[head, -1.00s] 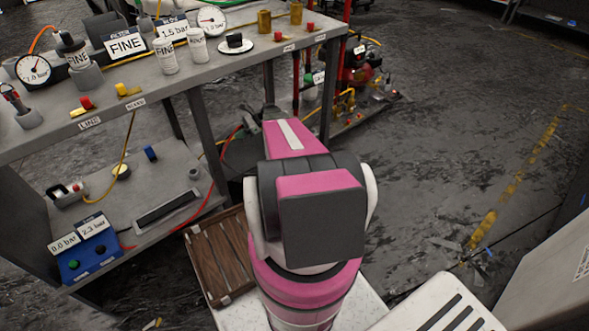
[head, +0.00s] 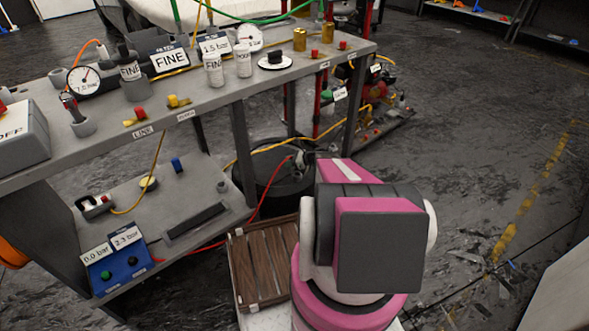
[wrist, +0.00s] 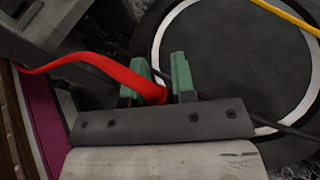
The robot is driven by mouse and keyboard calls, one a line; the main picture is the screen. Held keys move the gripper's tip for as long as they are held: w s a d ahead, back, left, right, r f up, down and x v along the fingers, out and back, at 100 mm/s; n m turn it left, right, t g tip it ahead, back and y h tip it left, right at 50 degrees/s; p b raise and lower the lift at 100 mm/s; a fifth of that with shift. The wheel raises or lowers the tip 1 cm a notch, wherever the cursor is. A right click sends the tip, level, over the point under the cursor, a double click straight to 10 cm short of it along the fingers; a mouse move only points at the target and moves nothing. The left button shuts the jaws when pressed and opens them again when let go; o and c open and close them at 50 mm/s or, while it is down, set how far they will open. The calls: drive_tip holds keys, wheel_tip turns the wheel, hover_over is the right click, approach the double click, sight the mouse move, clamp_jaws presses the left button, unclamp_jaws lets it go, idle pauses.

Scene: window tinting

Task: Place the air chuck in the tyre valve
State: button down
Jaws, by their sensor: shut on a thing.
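My gripper (wrist: 159,80) has green fingers and is shut on the end of a red hose (wrist: 110,68) in the wrist view. The air chuck at that end is mostly hidden between the fingers. The tyre (wrist: 215,60) lies flat below and beyond the fingers, black with a white ring. In the head view the tyre (head: 268,188) lies on the floor behind the bench leg, partly covered by it and by my arm. I cannot make out the tyre valve in either view.
A grey bench (head: 215,95) with gauges, bottles and valves stands at the left. Its lower shelf (head: 185,240) holds a blue box (head: 118,265). A slatted wooden crate (head: 262,268) stands beside my arm. A yellow hose (head: 283,148) passes over the tyre. The floor at right is mostly open.

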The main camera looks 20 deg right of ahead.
drive_tip(key=shift+w+d+f, duration=0.35)
drive_tip(key=shift+d+f, duration=0.25)
drive_tip(key=shift+f, duration=0.5)
drive_tip(key=shift+w+d+f, duration=0.4)
drive_tip(key=shift+d+f, duration=0.2)
drive_tip(key=shift+f, duration=0.5)
drive_tip(key=shift+w+d+f, duration=0.35)
drive_tip(key=shift+d+f, duration=0.25)
drive_tip(key=shift+f, duration=0.5)
drive_tip(key=shift+f, duration=0.1)
drive_tip(key=c, duration=0.9)
unclamp_jaws()
drive_tip(key=shift+c, duration=0.2)
